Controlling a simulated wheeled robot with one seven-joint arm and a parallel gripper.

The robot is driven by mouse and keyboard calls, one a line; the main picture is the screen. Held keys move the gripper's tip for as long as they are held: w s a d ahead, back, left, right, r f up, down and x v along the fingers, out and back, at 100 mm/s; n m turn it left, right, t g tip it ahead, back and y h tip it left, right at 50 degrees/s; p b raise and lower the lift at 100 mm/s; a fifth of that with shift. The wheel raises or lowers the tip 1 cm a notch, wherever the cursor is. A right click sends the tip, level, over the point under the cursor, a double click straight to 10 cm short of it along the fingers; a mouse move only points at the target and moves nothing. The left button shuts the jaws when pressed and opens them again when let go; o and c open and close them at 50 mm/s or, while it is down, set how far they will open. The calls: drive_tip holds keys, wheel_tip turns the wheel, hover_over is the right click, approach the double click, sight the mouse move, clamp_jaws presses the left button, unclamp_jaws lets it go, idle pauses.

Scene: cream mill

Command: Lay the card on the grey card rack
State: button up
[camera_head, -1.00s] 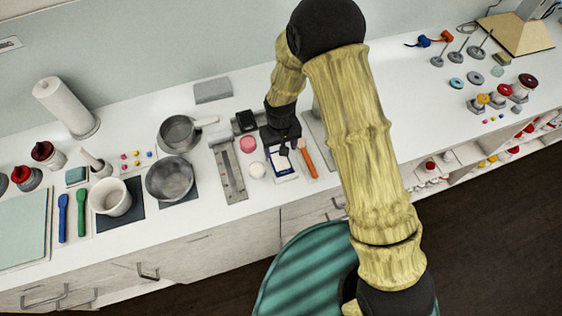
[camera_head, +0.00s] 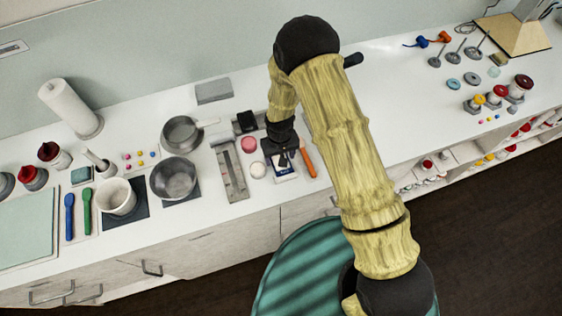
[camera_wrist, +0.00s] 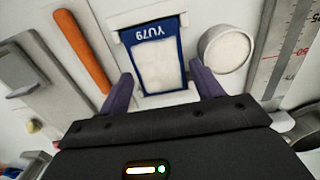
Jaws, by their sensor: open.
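The card (camera_wrist: 160,66), blue-edged with a pale middle and the marking YU79, lies flat on the counter area below my gripper. In the head view the card (camera_head: 286,177) shows partly, just in front of my gripper (camera_head: 283,158). In the wrist view my gripper (camera_wrist: 164,88) is open, one finger on each side of the card's near end, with nothing held. Whether the fingers touch it I cannot tell. A grey flat piece with a raised part (camera_wrist: 27,62) lies at the left of the wrist view; whether it is the card rack is unclear.
An orange stick (camera_head: 307,158) lies right of the card. A white round piece (camera_head: 257,170), a pink one (camera_head: 248,144) and a grey ruled plate (camera_head: 230,170) are at its left. A black block (camera_head: 246,122) and a grey block (camera_head: 213,91) stand behind.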

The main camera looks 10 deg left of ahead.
drive_tip(key=shift+f+b, duration=0.25)
drive_tip(key=shift+b, duration=0.1)
idle(0.4)
drive_tip(key=c, duration=0.8)
drive_tip(key=shift+r, duration=0.1)
drive_tip(key=shift+r+p, duration=0.35)
drive_tip(key=shift+p, duration=0.2)
drive_tip(key=shift+w+r+b, duration=0.1)
drive_tip(key=shift+r+b, duration=0.15)
drive_tip(key=shift+b, duration=0.25)
wheel_tip(320, 180, up, 9)
drive_tip(key=b, duration=0.3)
drive_tip(key=shift+r, duration=0.1)
